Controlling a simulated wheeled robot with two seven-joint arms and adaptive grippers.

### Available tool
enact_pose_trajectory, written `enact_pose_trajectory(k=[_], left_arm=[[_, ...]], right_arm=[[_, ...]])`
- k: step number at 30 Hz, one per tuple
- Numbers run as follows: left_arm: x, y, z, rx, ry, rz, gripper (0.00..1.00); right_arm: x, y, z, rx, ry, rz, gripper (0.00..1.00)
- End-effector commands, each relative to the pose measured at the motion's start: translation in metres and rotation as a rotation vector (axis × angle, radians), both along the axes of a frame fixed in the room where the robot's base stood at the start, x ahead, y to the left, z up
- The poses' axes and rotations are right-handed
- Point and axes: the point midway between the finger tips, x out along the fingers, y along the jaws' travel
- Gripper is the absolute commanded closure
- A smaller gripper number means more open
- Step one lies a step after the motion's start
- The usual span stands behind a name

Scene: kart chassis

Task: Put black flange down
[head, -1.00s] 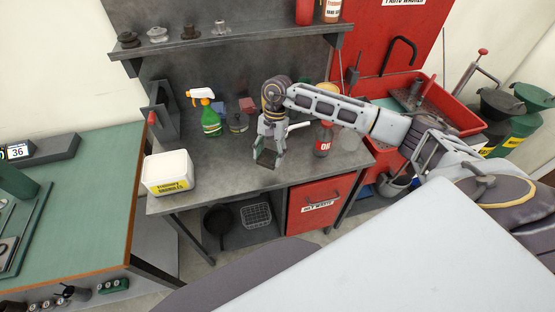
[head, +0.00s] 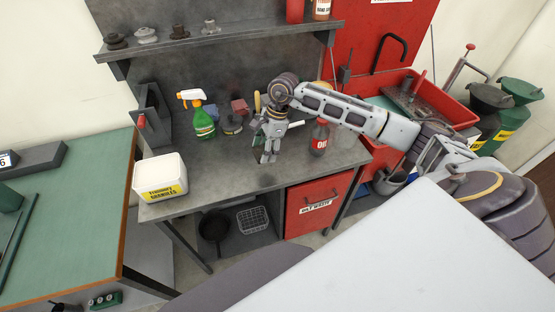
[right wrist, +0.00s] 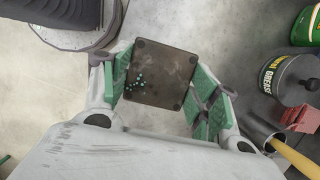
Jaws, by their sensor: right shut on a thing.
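The black flange (right wrist: 160,72) shows in the right wrist view as a dark square plate with rounded corners and small holes. My right gripper (right wrist: 165,90), with green finger pads on both sides of the plate, is shut on it. In the head view my right gripper (head: 268,154) points down over the front middle of the grey workbench (head: 225,180). The flange is hard to make out there, and I cannot tell whether it touches the bench. My left gripper is not in view.
A white granules tub (head: 160,177) stands at the bench's left. Behind the gripper are a green spray bottle (head: 202,120) and a grease tin (right wrist: 290,78); a red oil bottle (head: 319,138) stands right. Several flange-like parts (head: 146,36) sit on the shelf. Bench between tub and gripper is clear.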

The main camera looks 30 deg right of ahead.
Motion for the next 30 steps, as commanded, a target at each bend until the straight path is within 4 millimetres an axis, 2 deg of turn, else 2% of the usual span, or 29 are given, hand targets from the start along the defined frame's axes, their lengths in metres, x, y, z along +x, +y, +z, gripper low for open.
enact_pose_trajectory(k=[30], left_arm=[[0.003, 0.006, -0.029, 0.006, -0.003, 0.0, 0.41]], right_arm=[[0.011, -0.031, 0.005, 0.001, -0.004, -0.729, 0.89]])
